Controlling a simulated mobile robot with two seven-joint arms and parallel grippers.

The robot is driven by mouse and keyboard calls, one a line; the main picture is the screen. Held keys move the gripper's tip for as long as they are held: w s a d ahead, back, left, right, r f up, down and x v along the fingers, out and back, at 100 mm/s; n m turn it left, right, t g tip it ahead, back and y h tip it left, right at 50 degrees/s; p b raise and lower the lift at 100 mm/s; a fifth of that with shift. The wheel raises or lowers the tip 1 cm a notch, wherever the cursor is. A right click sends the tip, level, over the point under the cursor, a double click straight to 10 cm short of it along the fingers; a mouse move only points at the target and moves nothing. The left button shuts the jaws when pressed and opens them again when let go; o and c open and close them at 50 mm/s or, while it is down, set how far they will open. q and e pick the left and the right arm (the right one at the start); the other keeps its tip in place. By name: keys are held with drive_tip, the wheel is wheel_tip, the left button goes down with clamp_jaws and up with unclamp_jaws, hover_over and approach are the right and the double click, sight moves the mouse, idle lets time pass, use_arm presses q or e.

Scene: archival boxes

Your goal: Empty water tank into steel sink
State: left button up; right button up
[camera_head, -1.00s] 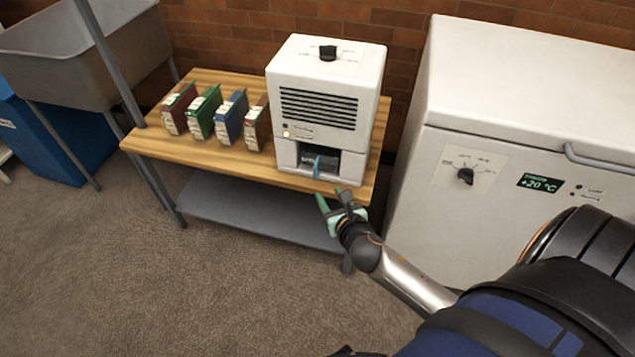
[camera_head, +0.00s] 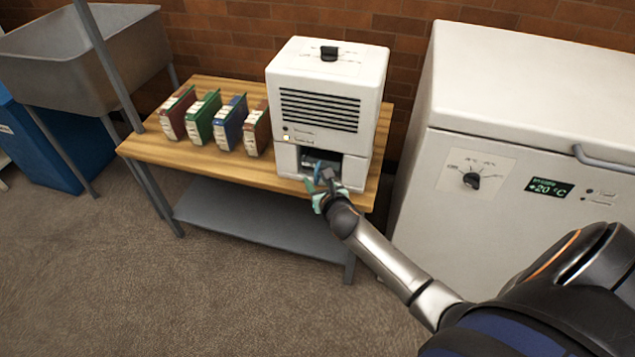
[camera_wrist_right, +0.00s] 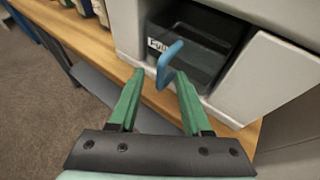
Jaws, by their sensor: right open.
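The water tank (camera_head: 318,160) is a dark, clear-walled bin in the lower opening of the white dehumidifier-like unit (camera_head: 325,110) on the wooden table. In the right wrist view the tank (camera_wrist_right: 205,62) has a "Full" label and a blue handle (camera_wrist_right: 170,62) sticking out. My right gripper (camera_head: 318,186) is at the front of the opening. Its green fingers (camera_wrist_right: 157,92) are open, with the handle just beyond and between their tips; I cannot tell if they touch. The steel sink (camera_head: 85,65) stands at the far left. My left gripper is out of view.
Several bound volumes (camera_head: 215,120) stand on the wooden table (camera_head: 200,156) left of the unit. A white chest freezer (camera_head: 530,130) stands to the right. A blue bin (camera_head: 45,150) is under the sink. The carpet in front is clear.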

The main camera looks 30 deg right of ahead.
clamp_jaws()
idle(1.3)
idle(0.9)
idle(0.8)
drive_tip(key=shift+r+p, duration=0.4)
drive_tip(key=shift+p, duration=0.15)
drive_tip(key=shift+a, duration=0.1)
